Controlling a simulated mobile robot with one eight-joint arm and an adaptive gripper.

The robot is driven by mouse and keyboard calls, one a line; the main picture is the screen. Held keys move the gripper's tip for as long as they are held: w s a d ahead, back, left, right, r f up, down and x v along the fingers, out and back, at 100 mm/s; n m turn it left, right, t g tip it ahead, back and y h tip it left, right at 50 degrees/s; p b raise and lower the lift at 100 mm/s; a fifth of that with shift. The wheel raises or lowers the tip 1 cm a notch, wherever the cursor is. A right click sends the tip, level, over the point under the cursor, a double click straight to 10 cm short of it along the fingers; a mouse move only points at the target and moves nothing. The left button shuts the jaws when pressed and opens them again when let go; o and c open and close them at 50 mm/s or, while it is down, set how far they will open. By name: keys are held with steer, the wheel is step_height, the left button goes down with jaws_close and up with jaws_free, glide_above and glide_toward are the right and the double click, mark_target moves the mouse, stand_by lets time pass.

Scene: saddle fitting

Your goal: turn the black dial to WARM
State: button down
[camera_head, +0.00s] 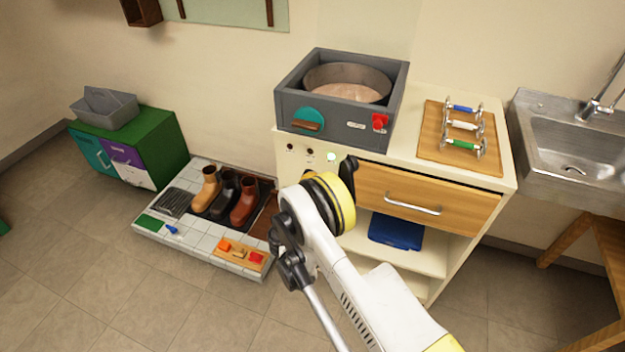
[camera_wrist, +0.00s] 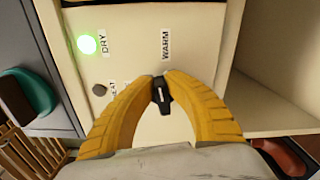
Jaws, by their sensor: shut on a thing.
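The black dial (camera_wrist: 161,96) is on the cream front panel (camera_wrist: 140,60) of the cabinet, in the middle of the wrist view. It has a white line along its bar. My gripper (camera_wrist: 160,88) has its yellow fingertips shut on the dial, one on each side. The WARM label (camera_wrist: 165,45) is above the dial in that view. The DRY label (camera_wrist: 103,43) is to the upper left, beside a lit green lamp (camera_wrist: 87,44). Another label, partly hidden by the left finger, seems to read HEAT (camera_wrist: 113,88). In the head view my arm hides the dial.
A grey box with a round basin (camera_head: 346,82) stands on the cabinet top, with a red knob (camera_head: 379,121). A wooden drawer (camera_head: 425,198) is right of the panel, above an open shelf with a blue case (camera_head: 396,231). A boot tray (camera_head: 205,262) lies on the floor at left.

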mark_target(316, 151)
steer(key=shift+m, duration=0.3)
stand_by(0.4)
steer(key=c, duration=1.4)
jaws_free()
step_height(316, 151, up, 10)
steer(key=shift+r, duration=0.1)
